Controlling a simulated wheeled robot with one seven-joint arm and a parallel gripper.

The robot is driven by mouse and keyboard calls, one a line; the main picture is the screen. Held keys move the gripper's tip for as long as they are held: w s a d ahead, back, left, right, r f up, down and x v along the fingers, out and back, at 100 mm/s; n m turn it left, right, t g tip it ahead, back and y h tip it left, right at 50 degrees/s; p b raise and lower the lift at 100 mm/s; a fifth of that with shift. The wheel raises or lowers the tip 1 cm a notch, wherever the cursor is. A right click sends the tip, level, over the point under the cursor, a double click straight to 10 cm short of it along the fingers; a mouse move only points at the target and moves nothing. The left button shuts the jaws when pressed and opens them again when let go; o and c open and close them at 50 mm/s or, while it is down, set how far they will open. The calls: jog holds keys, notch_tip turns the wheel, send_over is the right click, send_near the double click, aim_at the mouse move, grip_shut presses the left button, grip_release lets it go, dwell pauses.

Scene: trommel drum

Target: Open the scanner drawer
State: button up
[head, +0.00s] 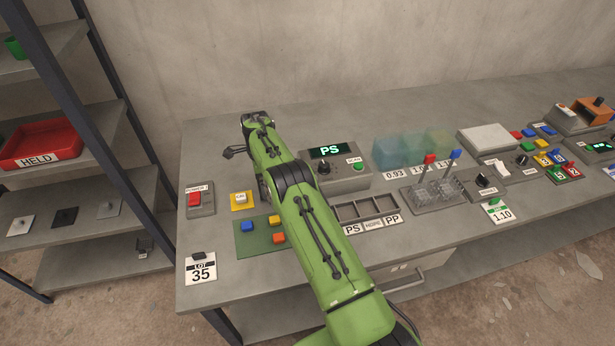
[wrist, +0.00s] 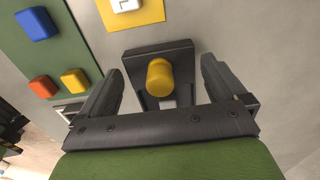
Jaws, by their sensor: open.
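The scanner (head: 341,177) is a grey box on the bench with a lit display reading PS and a green button. My green arm hides its left part in the head view. My gripper (wrist: 162,68) is open, with one finger on each side of the knob and visible gaps between. I cannot tell how far the drawer stands out. The fingers are hidden in the head view.
A yellow pad (head: 241,207) with a white block and a green mat (head: 250,247) with coloured blocks lie left of my arm. A divided tray (head: 366,207) and a lever box (head: 440,195) stand to the right. A shelf with a red bin (head: 42,140) is at far left.

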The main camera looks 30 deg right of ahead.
jog(key=shift+r+p, duration=2.45)
jog(key=shift+r, duration=1.05)
jog(key=shift+f, duration=0.1)
jog(key=s+r+n+t, duration=0.1)
jog(key=s+r+n, duration=0.15)
jog(key=r, duration=0.65)
jog(key=s+r+n+t, duration=0.1)
jog(key=s+r+n, duration=0.15)
jog(key=r, duration=0.55)
jog(key=s+a+r+n+t, duration=0.1)
jog(key=s+r+n, duration=0.5)
jog(key=s+r, duration=0.5)
jog(key=s+f+n+t, duration=0.1)
jog(key=s+n, duration=0.3)
jog(key=s, duration=0.8)
jog(key=s+a+f+n+t, duration=0.1)
jog(key=s+n, duration=0.4)
jog(key=s, duration=0.8)
jog(key=shift+s+a+f+t, duration=0.2)
jog(key=shift+s+f+t, duration=0.05)
jog(key=shift+f+t, duration=0.05)
